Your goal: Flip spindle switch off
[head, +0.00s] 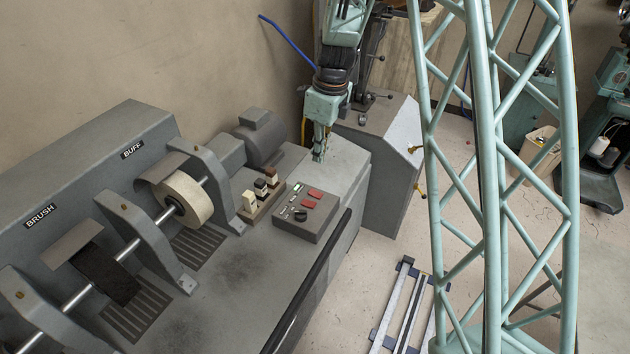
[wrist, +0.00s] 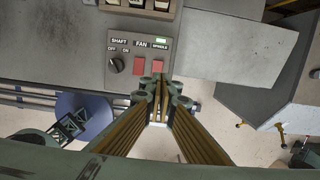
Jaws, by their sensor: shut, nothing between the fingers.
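The grey control box (head: 292,226) sits on the machine bench and carries two red rocker switches, a dark knob and labels. In the wrist view, the spindle switch (wrist: 157,66) is the right red rocker, below a "SPINDLE" label and a lit green strip (wrist: 161,41). The fan switch (wrist: 139,67) is the left rocker. My gripper (head: 318,158) is shut and empty, pointing down behind the box in the head view. In the wrist view, my fingertips (wrist: 159,82) overlap the lower edge of the spindle switch. Contact and the rocker's tilt cannot be told.
A motor (head: 262,137) and buffing wheel (head: 184,198) stand farther left. The bench corner (head: 338,165) is bare.

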